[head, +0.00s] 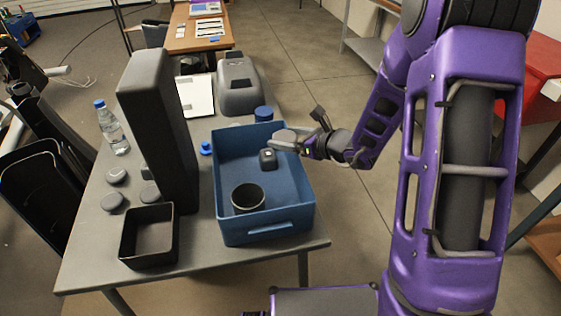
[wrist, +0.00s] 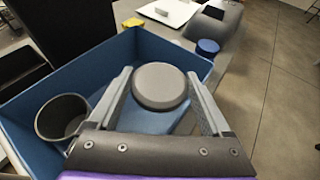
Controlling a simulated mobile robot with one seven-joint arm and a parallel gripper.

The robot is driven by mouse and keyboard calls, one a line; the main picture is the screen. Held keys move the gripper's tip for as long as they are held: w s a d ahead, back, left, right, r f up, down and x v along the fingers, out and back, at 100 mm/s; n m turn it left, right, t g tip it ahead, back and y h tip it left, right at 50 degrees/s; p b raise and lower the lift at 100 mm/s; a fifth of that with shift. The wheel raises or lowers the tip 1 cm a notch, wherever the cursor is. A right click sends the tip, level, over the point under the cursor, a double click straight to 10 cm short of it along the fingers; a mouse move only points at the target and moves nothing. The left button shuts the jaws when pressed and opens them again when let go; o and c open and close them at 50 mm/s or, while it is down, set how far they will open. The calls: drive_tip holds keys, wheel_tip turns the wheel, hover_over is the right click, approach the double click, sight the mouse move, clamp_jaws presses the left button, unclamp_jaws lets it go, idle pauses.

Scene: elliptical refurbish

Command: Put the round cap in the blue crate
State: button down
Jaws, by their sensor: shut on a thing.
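The round cap (wrist: 160,87) is a flat grey disc held between the two fingertips of my gripper (wrist: 160,95) in the wrist view. In the head view my gripper (head: 287,138) reaches in from the right, over the far right part of the blue crate (head: 265,227). The crate's rim (wrist: 185,52) also shows around the fingers in the wrist view, with the cap above its inside. A dark round cup (head: 248,197) stands inside the crate near its front, and it shows left of my gripper in the wrist view (wrist: 62,118).
A tall dark box (head: 155,120) stands left of the crate, with an open black tray (head: 149,237) in front.

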wheel_tip(320, 180, down, 5)
drive_tip(key=shift+r+b, duration=0.1)
drive_tip(key=shift+b, duration=0.2)
drive_tip(key=shift+f+b, duration=0.45)
drive_tip(key=shift+f+b, duration=0.25)
drive_tip(key=shift+b, duration=0.1)
unclamp_jaws()
